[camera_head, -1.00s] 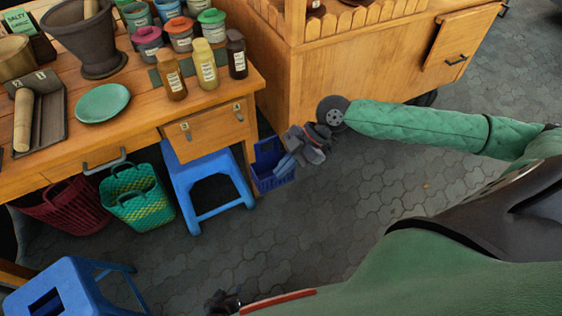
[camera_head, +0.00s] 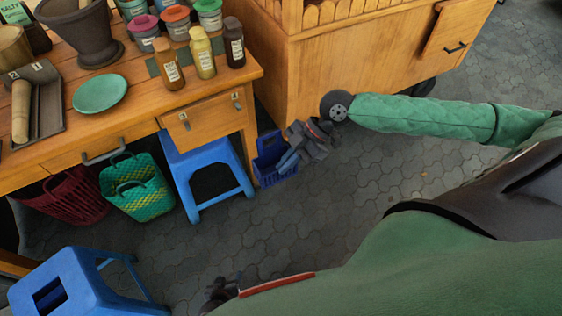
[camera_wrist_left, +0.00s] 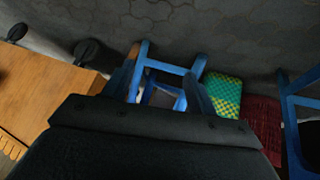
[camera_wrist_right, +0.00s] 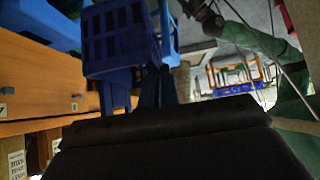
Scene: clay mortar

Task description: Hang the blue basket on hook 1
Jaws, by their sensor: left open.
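The blue basket (camera_head: 273,170) is low beside the table's right front leg, partly hidden behind my right gripper (camera_head: 297,150). The right gripper is shut on the basket's handle; the basket hangs below it and also shows in the right wrist view (camera_wrist_right: 122,38). Two small metal hooks with tags, a left one (camera_head: 185,121) and a right one (camera_head: 236,98), are on the wooden drawer front. Their numbers are too small to read. My left gripper (camera_head: 218,293) is at the bottom of the head view, open and empty, above the floor.
A blue stool (camera_head: 206,158) stands under the table, left of the basket. A green basket (camera_head: 137,187) and a red basket (camera_head: 70,203) are further left. Another blue stool (camera_head: 75,285) is at lower left. Bottles stand on the tabletop (camera_head: 130,118). The paved floor (camera_head: 300,220) in the middle is clear.

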